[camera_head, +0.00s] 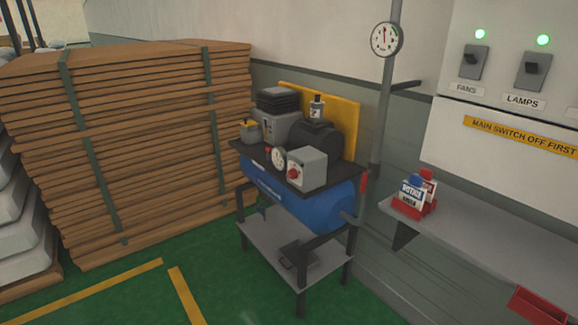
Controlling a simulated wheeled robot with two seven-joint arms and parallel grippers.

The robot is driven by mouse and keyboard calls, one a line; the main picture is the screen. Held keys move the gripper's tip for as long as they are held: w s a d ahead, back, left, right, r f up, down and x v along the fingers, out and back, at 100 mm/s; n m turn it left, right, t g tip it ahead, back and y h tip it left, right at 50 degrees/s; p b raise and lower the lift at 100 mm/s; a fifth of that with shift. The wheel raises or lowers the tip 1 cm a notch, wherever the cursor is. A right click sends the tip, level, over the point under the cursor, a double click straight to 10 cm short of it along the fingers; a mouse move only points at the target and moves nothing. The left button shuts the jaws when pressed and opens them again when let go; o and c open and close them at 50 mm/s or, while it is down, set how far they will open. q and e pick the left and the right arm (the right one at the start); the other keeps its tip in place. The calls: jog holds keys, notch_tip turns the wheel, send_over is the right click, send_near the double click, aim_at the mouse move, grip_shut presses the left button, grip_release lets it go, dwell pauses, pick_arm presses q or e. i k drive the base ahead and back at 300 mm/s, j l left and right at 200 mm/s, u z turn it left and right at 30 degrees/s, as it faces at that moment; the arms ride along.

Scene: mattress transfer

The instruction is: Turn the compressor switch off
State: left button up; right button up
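The blue compressor (262,189) rests on a dark metal stand against the wall, in the middle of the head view. A grey box with a red knob (293,173) sits on its front right corner, and this looks like the compressor switch. The knob's set position is too small to tell. A small round gauge (279,157) is just left of the box. Neither of my grippers shows in this view.
A tall strapped stack of brown sheets (150,140) stands at left. A wall panel (500,100) at right has FANS (472,62) and LAMPS (532,70) switches under green lights. Below it, a grey shelf (470,235) holds a red tag holder (415,206). Green floor (230,285) in front is clear.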

aim_at(293, 175)
jog(key=i+j+z, duration=0.1)
jog(key=i+j, duration=0.45)
jog(key=i+j+z, duration=0.15)
jog(key=i+j, duration=0.15)
jog(key=i+j+z, duration=0.1)
jog(key=i+j, duration=0.15)
jog(key=j, duration=0.15)
jog(key=i+j+z, duration=0.1)
jog(key=i+j, duration=0.15)
jog(key=j, duration=0.15)
jog(key=i+j, duration=0.2)
jog(key=j, duration=0.15)
jog(key=i+j+z, duration=0.15)
jog(key=j, duration=0.25)
jog(key=i+j+z, duration=0.1)
jog(key=i+j, duration=0.2)
jog(key=j, duration=0.1)
